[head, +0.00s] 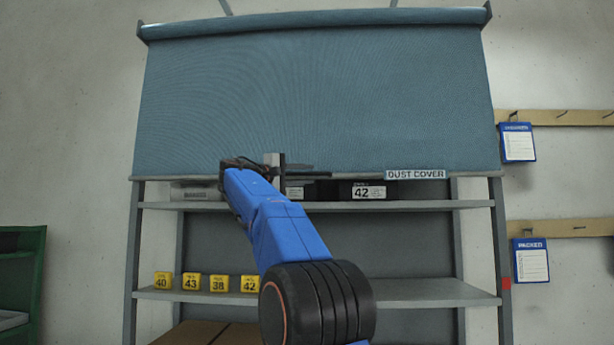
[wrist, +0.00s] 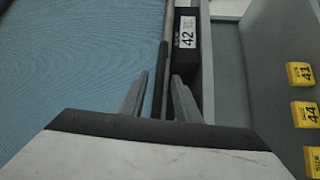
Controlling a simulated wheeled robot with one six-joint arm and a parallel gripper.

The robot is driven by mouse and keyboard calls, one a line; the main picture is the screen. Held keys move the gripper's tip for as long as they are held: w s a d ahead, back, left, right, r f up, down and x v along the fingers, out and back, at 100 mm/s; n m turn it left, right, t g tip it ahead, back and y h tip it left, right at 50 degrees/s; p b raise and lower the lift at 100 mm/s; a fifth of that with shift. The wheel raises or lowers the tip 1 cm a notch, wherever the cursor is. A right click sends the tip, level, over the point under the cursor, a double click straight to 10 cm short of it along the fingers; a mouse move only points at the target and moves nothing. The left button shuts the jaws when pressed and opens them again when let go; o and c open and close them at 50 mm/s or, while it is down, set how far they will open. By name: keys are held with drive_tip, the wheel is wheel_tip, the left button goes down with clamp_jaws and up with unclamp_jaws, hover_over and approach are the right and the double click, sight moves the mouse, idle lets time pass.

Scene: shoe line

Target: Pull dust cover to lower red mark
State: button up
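The blue dust cover (head: 320,90) hangs from a roller over the upper rack, its bottom bar (head: 460,174) just above the upper shelf. It fills the left of the wrist view (wrist: 70,70). A red mark (head: 506,284) is on the right post, level with the lower shelf and well below the bar. My gripper (head: 288,170) is at the bar, left of the "DUST COVER" label (head: 415,174). In the wrist view, its two fingers (wrist: 160,78) stand apart on either side of the bar, with gaps visible.
A black box marked 42 (head: 368,192) sits on the upper shelf (head: 430,205) behind the bar. Yellow number tags (head: 191,282) line the lower shelf (head: 430,293). Clipboards (head: 530,260) hang on the right wall. A green cabinet (head: 38,270) stands at the left.

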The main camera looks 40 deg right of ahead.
drive_tip(key=shift+d+r, duration=0.1)
drive_tip(key=shift+d, duration=0.35)
